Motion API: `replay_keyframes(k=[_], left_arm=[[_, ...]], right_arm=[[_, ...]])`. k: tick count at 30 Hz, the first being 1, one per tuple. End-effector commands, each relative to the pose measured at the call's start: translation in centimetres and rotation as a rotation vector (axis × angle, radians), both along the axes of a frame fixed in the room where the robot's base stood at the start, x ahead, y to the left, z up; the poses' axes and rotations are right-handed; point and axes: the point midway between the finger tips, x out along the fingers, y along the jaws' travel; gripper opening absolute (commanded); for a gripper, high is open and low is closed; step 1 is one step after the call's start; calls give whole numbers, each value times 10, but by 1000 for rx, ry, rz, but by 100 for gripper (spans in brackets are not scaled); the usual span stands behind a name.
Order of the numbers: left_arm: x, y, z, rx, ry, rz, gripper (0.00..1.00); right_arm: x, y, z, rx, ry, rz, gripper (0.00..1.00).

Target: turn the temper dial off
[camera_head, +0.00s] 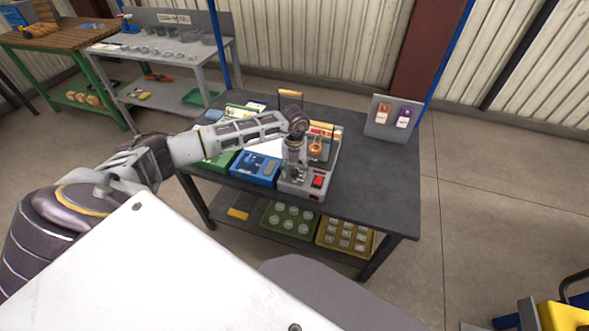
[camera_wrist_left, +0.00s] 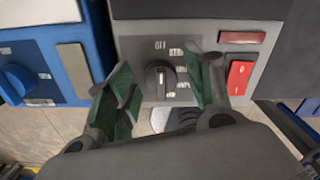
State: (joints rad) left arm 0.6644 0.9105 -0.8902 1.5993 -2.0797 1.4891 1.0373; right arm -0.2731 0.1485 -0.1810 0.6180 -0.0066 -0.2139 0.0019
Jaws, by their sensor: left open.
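The temper dial (camera_wrist_left: 160,76) is a dark round knob on the grey front panel of a machine (camera_head: 291,187) on the dark table. Small white labels surround it in the left wrist view, and one above it seems to read OFF. The knob has a pale mark on it, but I cannot tell surely which label it points to. My left gripper (camera_wrist_left: 161,88) is open, its green-padded fingers on either side of the dial, with no clear contact visible. In the head view, my left gripper (camera_head: 297,170) hangs over the machine's front and hides the dial. My right gripper is not in view.
A red rocker switch (camera_wrist_left: 240,77) sits right of the dial, below a dull red bar (camera_wrist_left: 242,37). A blue box (camera_head: 254,168) with its own knob stands left of the machine. A board with tags (camera_head: 394,118) stands at the back right. The table's right side is clear.

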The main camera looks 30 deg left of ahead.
Motion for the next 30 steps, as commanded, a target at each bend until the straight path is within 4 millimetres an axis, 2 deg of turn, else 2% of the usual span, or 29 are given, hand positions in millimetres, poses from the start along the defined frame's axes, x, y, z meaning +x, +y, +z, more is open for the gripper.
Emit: replay_keyframes(k=[5, 11, 24, 30], left_arm=[[0, 0, 5, 0, -1, 0, 52], [0, 0, 23, 0, -1, 0, 52], [1, 0, 86, 0, -2, 0, 52], [1, 0, 109, 0, -2, 1, 52]], right_arm=[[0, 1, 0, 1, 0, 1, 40], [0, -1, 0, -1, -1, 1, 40], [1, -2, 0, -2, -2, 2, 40], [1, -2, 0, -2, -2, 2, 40]])
